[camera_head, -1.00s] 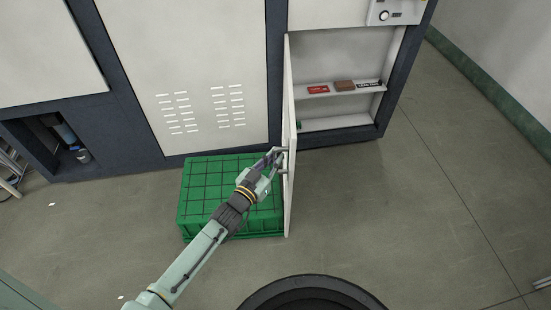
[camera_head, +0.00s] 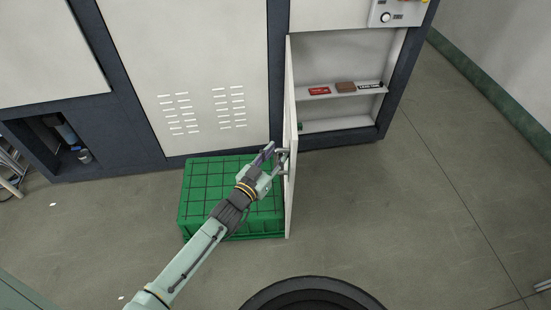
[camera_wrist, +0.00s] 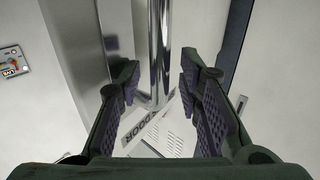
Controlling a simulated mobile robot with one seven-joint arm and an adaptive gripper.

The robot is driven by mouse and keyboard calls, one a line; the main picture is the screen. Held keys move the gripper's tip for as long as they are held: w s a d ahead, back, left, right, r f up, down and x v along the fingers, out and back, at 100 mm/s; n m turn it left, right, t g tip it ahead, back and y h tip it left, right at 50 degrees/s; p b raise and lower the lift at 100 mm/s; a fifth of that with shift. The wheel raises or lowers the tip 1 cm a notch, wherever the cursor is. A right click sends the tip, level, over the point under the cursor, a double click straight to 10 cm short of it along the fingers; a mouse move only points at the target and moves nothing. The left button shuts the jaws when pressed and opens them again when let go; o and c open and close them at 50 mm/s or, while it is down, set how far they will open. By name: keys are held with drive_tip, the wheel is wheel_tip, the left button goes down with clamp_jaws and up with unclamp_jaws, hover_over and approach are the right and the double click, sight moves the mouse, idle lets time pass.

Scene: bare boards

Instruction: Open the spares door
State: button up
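The white spares door (camera_head: 290,200) stands swung out from its cabinet, seen nearly edge-on in the head view. The cabinet interior to its right is exposed. My gripper (camera_head: 273,154) is at the left side of the door, by its handle. In the wrist view my gripper (camera_wrist: 160,98) has its two dark padded fingers spread apart. The chrome bar handle (camera_wrist: 159,50) lies between them, with a visible gap on each side. A label, partly hidden, reads "DOOR" below the handle.
A green crate (camera_head: 207,195) sits on the floor below my gripper, left of the door. A cabinet shelf (camera_head: 322,94) carries a red item, a brown block and a dark strip. A control panel (camera_head: 397,14) is above. The floor right of the door is clear.

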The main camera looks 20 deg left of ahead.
drive_tip(key=r, duration=0.8)
drive_tip(key=shift+w+r, duration=0.2)
drive_tip(key=shift+r, duration=0.05)
drive_tip(key=shift+n+g+y, duration=0.4)
drive_tip(key=shift+g+y, duration=0.1)
drive_tip(key=shift+g, duration=0.3)
drive_tip(key=f, duration=0.6)
drive_tip(key=shift+s+d+f, duration=0.15)
drive_tip(key=shift+s+f, duration=0.05)
drive_tip(key=shift+s, duration=0.15)
drive_tip(key=shift+s+r, duration=0.15)
drive_tip(key=shift+r, duration=0.15)
drive_tip(key=s+a+p, duration=0.6)
drive_tip(key=a+p, duration=0.1)
drive_tip(key=a, duration=0.3)
drive_tip(key=shift+s+a+f, duration=0.25)
drive_tip(key=shift+s+f, duration=0.1)
drive_tip(key=shift+f, duration=0.1)
